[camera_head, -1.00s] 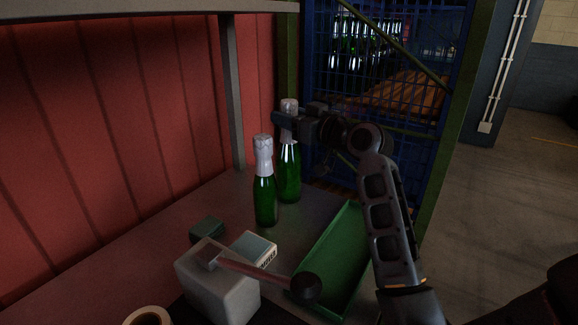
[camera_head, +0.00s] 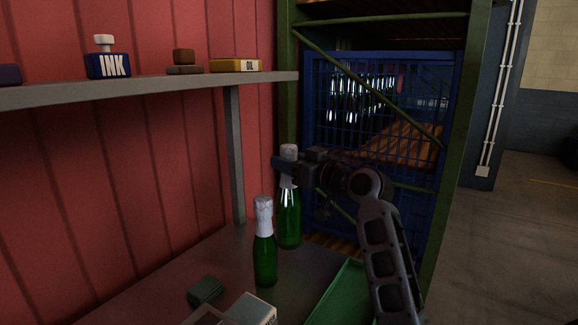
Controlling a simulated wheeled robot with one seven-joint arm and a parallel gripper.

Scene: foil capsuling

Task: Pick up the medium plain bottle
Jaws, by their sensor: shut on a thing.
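Two green glass bottles with pale silver foil on their necks stand close together at the left-centre. The rear, taller bottle (camera_head: 289,220) is upright, with my gripper (camera_head: 286,166) shut on its neck just below the top. It looks slightly raised; a gap under its base is hard to make out. The front, shorter bottle (camera_head: 264,260) stands upright on the table, apart from my gripper. Which of them counts as medium is not marked. The far finger is partly hidden behind the neck.
A green tray (camera_head: 338,297) lies right of the bottles. A small dark green block (camera_head: 205,291) and a pale box (camera_head: 250,309) lie in front. A shelf (camera_head: 150,88) with an ink bottle (camera_head: 108,62) and an oil box (camera_head: 236,65) overhangs at left. A blue mesh cage (camera_head: 385,185) stands behind.

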